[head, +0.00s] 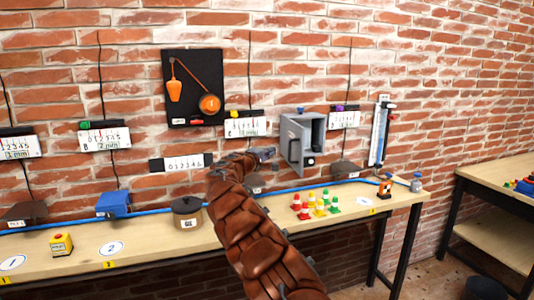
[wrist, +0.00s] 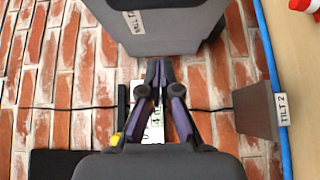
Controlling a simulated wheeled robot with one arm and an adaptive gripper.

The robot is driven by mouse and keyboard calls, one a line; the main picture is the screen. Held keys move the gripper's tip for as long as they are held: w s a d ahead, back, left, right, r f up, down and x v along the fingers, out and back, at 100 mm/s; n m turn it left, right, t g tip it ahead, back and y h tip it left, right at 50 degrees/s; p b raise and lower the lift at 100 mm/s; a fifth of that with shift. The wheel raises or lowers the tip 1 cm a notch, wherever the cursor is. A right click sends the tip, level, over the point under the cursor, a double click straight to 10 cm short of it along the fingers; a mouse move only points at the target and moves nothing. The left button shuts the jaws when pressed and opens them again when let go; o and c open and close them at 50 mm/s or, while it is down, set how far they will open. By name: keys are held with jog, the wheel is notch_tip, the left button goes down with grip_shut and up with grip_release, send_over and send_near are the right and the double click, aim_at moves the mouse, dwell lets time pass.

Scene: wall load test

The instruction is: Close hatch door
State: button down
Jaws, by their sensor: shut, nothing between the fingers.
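The hatch is a grey box (head: 318,135) on the brick wall, right of centre in the head view. Its door (head: 292,143) stands open, swung out on the left side, and the dark inside shows. In the wrist view a large grey panel (wrist: 185,35) with a partly cut-off label fills the top; I cannot tell whether it is the door or the box. My gripper (head: 270,153) is just left of the door. In the wrist view its fingertips (wrist: 160,66) are together and empty, close to the panel's edge. Whether they touch it is unclear.
A black board (head: 195,88) and scale cards (head: 247,126) hang nearby. A block labelled TILT 2 (wrist: 255,110) is right in the wrist view.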

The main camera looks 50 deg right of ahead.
jog(key=s+d, duration=0.1)
jog(key=s, duration=0.1)
jog(key=s+d+p, duration=0.1)
jog(key=shift+s+d, duration=0.1)
jog(key=shift+s, duration=0.25)
jog(key=shift+s+f, duration=0.15)
jog(key=shift+f, duration=0.05)
dwell(0.6)
